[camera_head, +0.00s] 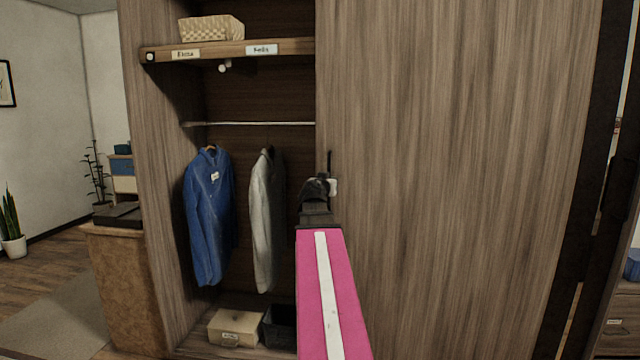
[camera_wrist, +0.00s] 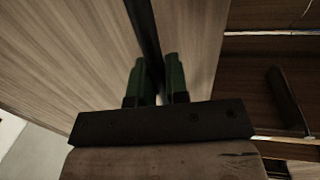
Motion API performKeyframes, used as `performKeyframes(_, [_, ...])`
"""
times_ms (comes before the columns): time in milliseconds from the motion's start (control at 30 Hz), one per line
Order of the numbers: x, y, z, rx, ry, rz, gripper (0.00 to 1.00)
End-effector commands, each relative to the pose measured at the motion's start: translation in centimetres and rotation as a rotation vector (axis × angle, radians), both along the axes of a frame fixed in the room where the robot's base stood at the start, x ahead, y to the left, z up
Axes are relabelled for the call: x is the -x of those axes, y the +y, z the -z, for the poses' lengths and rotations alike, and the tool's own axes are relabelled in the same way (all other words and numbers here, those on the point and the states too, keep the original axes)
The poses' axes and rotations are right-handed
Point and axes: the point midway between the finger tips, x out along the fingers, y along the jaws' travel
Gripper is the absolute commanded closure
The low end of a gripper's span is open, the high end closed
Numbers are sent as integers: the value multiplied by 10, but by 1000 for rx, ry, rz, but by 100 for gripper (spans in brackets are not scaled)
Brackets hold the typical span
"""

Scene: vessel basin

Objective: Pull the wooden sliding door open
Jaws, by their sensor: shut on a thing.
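The wooden sliding door (camera_head: 450,150) fills the middle and right of the head view, with the left part of the wardrobe uncovered beside it. A thin dark upright handle (camera_head: 330,163) sits near the door's left edge. My gripper (camera_head: 322,186) is at this handle, and my pink arm link hides what is below. In the wrist view the two green fingers of my gripper (camera_wrist: 158,78) are shut on the dark handle bar (camera_wrist: 143,35), with the door's wood grain (camera_wrist: 70,60) beside it.
The open wardrobe part holds a blue jacket (camera_head: 209,215), a grey garment (camera_head: 264,220), a shelf (camera_head: 225,50) with a basket (camera_head: 211,29), and a pale box (camera_head: 235,327) on its floor. A brown cabinet (camera_head: 128,285) stands left. A dark upright post (camera_head: 585,180) stands right.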

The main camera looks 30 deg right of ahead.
Motion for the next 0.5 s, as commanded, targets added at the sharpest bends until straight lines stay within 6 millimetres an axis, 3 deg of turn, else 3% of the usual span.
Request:
performKeyframes(400, [2,-2,0,-1,1,0,100])
performKeyframes(433, [2,-2,0,-1,1,0,82])
performKeyframes(500, [2,-2,0,-1,1,0,61])
